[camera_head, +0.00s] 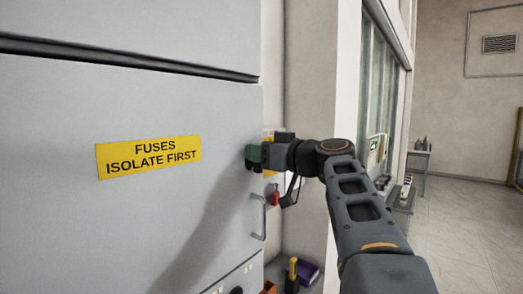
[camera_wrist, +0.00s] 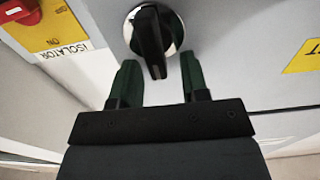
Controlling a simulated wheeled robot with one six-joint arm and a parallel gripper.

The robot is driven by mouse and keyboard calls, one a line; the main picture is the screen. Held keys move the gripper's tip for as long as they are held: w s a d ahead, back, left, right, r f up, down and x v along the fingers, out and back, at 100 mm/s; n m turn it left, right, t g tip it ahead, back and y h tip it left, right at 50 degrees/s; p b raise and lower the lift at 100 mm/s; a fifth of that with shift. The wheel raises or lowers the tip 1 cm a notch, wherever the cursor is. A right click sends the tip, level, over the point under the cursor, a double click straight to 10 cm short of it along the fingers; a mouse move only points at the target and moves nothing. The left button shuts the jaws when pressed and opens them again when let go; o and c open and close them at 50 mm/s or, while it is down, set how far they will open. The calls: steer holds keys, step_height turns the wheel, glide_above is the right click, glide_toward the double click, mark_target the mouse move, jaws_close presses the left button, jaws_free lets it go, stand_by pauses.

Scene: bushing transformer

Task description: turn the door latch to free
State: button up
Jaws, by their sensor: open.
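The door latch (camera_wrist: 153,35) is a black knob on a round silver plate, on the grey cabinet door (camera_head: 150,220). Its bar points along the gripper's direction in the wrist view. My gripper (camera_wrist: 158,72) is open, with green fingertips on either side of the knob's lower end. I see a gap on both sides, and cannot tell whether the tips reach around it in depth. In the head view, my gripper (camera_head: 251,157) is at the door's right edge and hides the latch.
A yellow isolator plate with a red knob (camera_wrist: 18,10) is beside the latch. A door handle (camera_head: 261,217) and a red item (camera_head: 274,197) are below my gripper. A yellow fuses sign (camera_head: 149,157) is on the door. Several items stand on a shelf at the bottom.

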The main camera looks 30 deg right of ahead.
steer(key=c, duration=0.7)
steer(key=shift+d+f, duration=0.1)
steer(key=shift+c, duration=0.2)
steer(key=shift+w+d+f+m+b, duration=0.2)
steer(key=shift+d+f+m+b, duration=0.25)
steer(key=shift+m, duration=2.5)
steer(key=shift+w+d+f+m+b, duration=0.15)
steer(key=shift+d+f+m+b, duration=0.25)
steer(key=shift+m, duration=2.5)
steer(key=shift+w+d+f+m+b, duration=0.25)
steer(key=shift+f+m+b, duration=0.25)
steer(key=shift+m, duration=2.45)
steer(key=shift+d, duration=0.15)
jaws_close()
